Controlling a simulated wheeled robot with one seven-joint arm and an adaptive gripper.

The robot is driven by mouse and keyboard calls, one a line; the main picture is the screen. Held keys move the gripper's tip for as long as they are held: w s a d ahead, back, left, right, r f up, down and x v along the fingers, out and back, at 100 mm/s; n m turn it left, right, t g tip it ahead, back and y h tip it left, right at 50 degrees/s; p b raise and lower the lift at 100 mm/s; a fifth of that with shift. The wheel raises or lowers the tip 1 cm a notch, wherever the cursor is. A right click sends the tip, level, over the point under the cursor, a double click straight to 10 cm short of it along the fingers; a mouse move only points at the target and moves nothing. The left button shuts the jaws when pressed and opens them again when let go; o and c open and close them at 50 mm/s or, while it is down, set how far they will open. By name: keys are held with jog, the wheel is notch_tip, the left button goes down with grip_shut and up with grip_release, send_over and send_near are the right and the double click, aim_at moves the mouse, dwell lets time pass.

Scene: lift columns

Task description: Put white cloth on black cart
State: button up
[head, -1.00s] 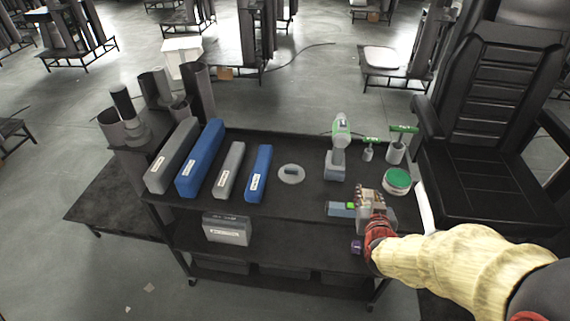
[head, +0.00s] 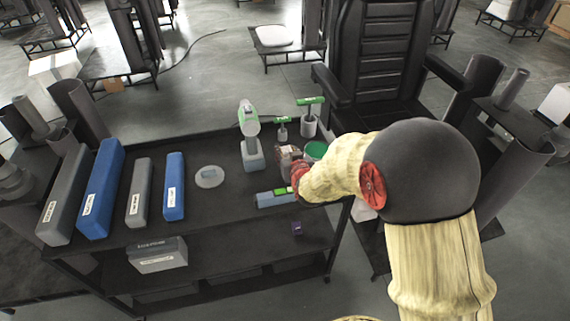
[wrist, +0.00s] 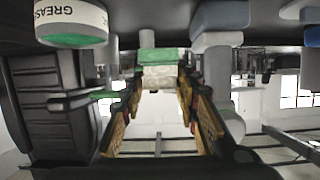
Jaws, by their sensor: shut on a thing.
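The black cart (head: 225,200) stands in front of me with tools on its top. My gripper (head: 289,155) is at the right end of that top, beside the green-lidded can and above the blue-grey block, partly hidden by my forearm. In the wrist view, its yellow-padded fingers (wrist: 160,88) stand apart, with a pale piece (wrist: 160,78) between the tips. I cannot tell for sure whether this piece is the white cloth. A white patch (head: 362,211) shows low between cart and chair, partly covered by my arm; I cannot tell what it is.
Long grey and blue boxes (head: 102,190) fill the cart's left. A drill (head: 250,140), green-handled tools (head: 309,115), a green-lidded grease can (head: 316,150) and a blue-grey block (head: 277,198) crowd its right. A black chair (head: 385,75) stands behind right.

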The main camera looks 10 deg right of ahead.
jog(key=w+f, duration=0.1)
jog(key=f, duration=0.1)
jog(key=w+f+b, duration=0.1)
jog(key=w+d+f+b, duration=0.1)
jog(key=w+f, duration=0.1)
jog(key=shift+f, duration=0.3)
jog(key=shift+f+b, duration=0.75)
jog(key=shift+f, duration=0.7)
jog(key=shift+f, duration=0.15)
jog(key=o, duration=0.9)
jog(key=shift+o, duration=0.5)
